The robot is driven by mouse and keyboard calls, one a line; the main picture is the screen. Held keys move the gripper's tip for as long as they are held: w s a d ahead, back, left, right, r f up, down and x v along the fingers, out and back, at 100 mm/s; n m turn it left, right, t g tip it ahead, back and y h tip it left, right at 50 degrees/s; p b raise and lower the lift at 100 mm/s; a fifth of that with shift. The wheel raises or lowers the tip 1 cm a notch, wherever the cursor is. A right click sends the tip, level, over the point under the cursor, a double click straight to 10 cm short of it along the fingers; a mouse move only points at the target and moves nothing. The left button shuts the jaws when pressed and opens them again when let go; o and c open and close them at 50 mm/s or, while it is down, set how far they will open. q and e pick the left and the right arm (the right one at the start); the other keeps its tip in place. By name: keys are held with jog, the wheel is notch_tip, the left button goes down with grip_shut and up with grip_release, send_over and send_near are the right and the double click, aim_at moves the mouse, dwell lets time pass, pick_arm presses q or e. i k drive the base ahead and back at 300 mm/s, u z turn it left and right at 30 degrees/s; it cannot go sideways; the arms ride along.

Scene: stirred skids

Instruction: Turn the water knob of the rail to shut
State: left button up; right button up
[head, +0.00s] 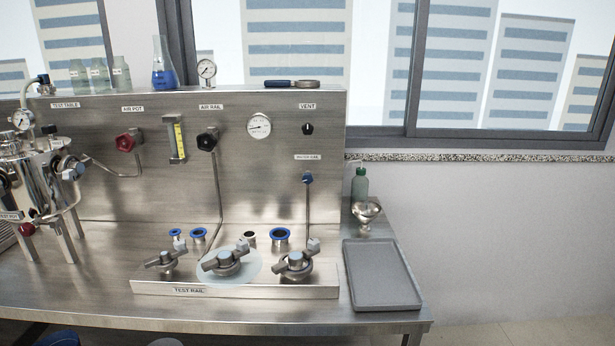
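The water knob (308,178) is a small blue knob on the right part of the steel back panel (262,190). It sits below a label (308,157) that appears to read WATER RAIL. A thin pipe runs down from it toward the bench. The knob is small here, and I cannot tell whether it is open or shut. The test rail (235,291) stands on the bench below, with several clamped fittings on it. Neither of my grippers is in view, and nothing touches the knob.
A black air rail knob (207,141) and a red air pot knob (125,142) are further left on the panel. A steel vessel (35,180) stands at the left. A grey tray (381,274), metal bowl (367,212) and green bottle (360,187) are at the right.

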aim_at(308, 178)
jog(key=k, duration=0.5)
jog(key=u, duration=1.8)
jog(key=i, duration=1.05)
jog(key=z, duration=2.3)
